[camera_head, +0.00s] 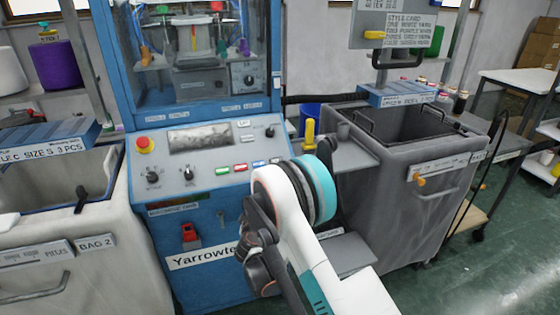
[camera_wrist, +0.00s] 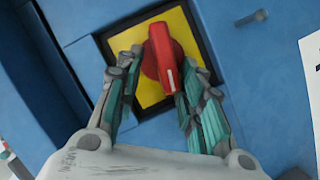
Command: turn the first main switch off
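The main switch in the wrist view has a red handle (camera_wrist: 163,55) on a yellow plate (camera_wrist: 187,32) with a black frame. The handle stands nearly upright in the picture, with a white mark near its lower end. My gripper (camera_wrist: 160,68) has one finger on each side of the handle, with the fingertips apart. A gap shows at the left finger; the right finger is very close, and I cannot tell whether it touches. In the head view my gripper (camera_head: 260,268) is in front of the blue machine (camera_head: 215,275), and the yellow plate is not visible there.
A red item (camera_head: 190,232) sits on the machine's lower front. Above it is a control panel with a red emergency button (camera_head: 145,145). A pale bin (camera_head: 95,275) stands left and a grey bin (camera_head: 400,215) right. Green floor is open at far right.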

